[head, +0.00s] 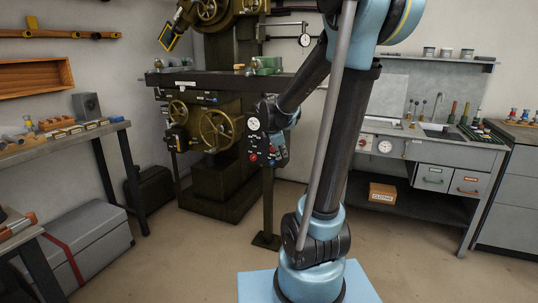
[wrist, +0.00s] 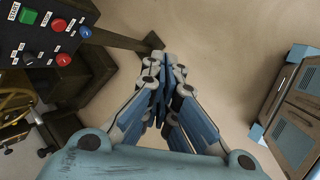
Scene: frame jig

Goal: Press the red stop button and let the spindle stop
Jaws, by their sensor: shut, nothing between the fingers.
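The dark control box (wrist: 50,38) hangs at the upper left of the wrist view. On it are a green START button (wrist: 28,15), a red button (wrist: 58,24) beside a label that seems to read STOP, a second red button or knob (wrist: 63,59), a blue one and a black one. In the head view the box (head: 264,150) shows below the end of my arm, in front of the milling machine. My gripper (wrist: 161,66) is shut and empty, to the right of the box and apart from the buttons in the wrist picture. I cannot make out the spindle or its motion.
The milling machine (head: 208,130) with its handwheels stands behind the box. A post (head: 267,205) on a floor plate stands under the box. A workbench (head: 60,142) is at left, a grey counter (head: 440,148) at right.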

